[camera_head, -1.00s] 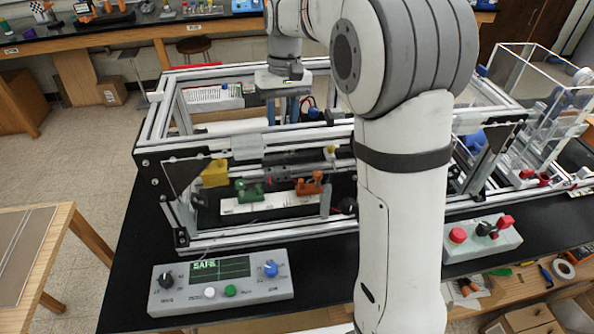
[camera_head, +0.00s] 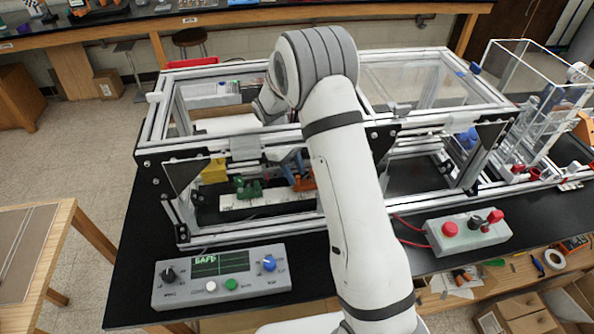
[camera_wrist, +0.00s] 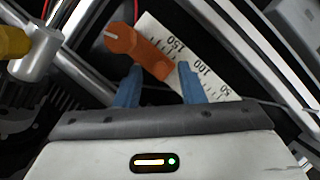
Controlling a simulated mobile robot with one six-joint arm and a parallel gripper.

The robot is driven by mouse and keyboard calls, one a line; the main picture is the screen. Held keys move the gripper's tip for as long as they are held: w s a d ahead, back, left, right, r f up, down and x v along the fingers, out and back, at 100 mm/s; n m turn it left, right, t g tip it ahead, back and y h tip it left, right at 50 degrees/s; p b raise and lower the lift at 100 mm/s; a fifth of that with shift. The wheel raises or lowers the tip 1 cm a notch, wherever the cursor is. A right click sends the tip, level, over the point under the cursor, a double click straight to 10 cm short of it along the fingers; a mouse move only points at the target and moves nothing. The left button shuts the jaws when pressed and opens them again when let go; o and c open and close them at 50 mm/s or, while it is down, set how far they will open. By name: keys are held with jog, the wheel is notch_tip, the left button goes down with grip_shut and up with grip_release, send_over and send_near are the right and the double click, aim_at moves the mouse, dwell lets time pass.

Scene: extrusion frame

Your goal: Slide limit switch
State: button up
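The orange limit switch (camera_head: 308,183) sits on the white scale strip (camera_head: 236,203) inside the frame, partly hidden by my arm. In the wrist view the orange switch (camera_wrist: 133,47) lies near the 150 mark of the scale (camera_wrist: 207,72). The green switch (camera_head: 248,188) is to its left on the strip. My gripper (camera_head: 292,164) reaches into the frame, just above and beside the orange switch. In the wrist view my gripper (camera_wrist: 160,68) has its blue fingers apart, with the switch's lower end between or just beyond the tips. Contact cannot be told.
Aluminium extrusion bars (camera_head: 215,155) surround the work area. A yellow block (camera_head: 214,170) is at the left inside the frame; a yellow part (camera_wrist: 14,42) shows in the wrist view. A grey control box (camera_head: 222,277) with a screen and a red-button box (camera_head: 467,233) stand in front.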

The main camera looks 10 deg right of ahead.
jog(key=shift+s+d+f, duration=0.15)
jog(key=shift+s+f, duration=0.05)
jog(key=shift+f, duration=0.3)
jog(key=shift+c, duration=0.2)
grip_shut()
